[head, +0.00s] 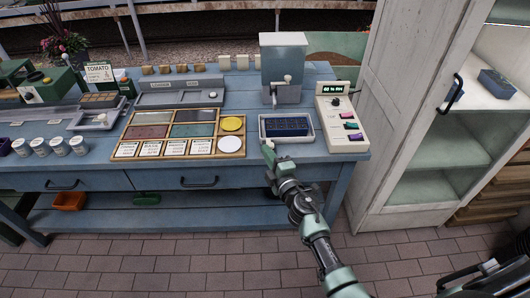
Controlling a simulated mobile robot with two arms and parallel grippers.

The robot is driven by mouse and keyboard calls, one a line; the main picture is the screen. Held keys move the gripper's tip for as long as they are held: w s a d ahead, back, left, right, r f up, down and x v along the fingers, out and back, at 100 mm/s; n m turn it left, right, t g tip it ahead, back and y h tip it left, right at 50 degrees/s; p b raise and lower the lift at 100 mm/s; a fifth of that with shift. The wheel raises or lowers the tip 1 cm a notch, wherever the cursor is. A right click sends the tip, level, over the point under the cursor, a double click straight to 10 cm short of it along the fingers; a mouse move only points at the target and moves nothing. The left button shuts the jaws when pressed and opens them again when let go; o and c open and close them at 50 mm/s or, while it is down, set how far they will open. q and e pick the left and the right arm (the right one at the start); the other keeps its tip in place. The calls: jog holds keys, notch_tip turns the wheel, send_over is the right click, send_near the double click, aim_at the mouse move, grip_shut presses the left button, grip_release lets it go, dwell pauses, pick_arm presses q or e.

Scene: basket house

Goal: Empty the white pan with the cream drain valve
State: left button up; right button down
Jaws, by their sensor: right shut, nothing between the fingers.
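The white pan (312,139) sits at the front edge of the blue bench, below the dispenser. A dark blue celled tray (287,125) lies in it. A small cream piece, seemingly the drain valve (268,143), shows at the pan's front left corner. My right gripper (269,153) is shut and empty at that corner, right by the cream piece; I cannot tell whether they touch. The gripper partly hides the valve, so its setting is unclear. Any water in the pan is hidden by the blue tray. My left gripper is not in view.
A tank dispenser (284,65) with a tap stands behind the pan. A control box (341,122) with coloured switches stands to its right. A wooden divided tray (180,131) lies to its left. An open white cabinet (408,90) stands to the right.

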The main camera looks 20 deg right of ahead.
jog(key=shift+d, duration=0.1)
jog(key=w+d+n+g+y+b, duration=0.1)
jog(key=d+n+g+y+b, duration=0.4)
jog(key=d+n+y+b, duration=0.3)
jog(key=y+b, duration=0.1)
jog(key=y, duration=0.2)
jog(key=shift+w+d, duration=0.25)
jog(key=shift+s+a, duration=0.1)
jog(key=shift+s, duration=0.05)
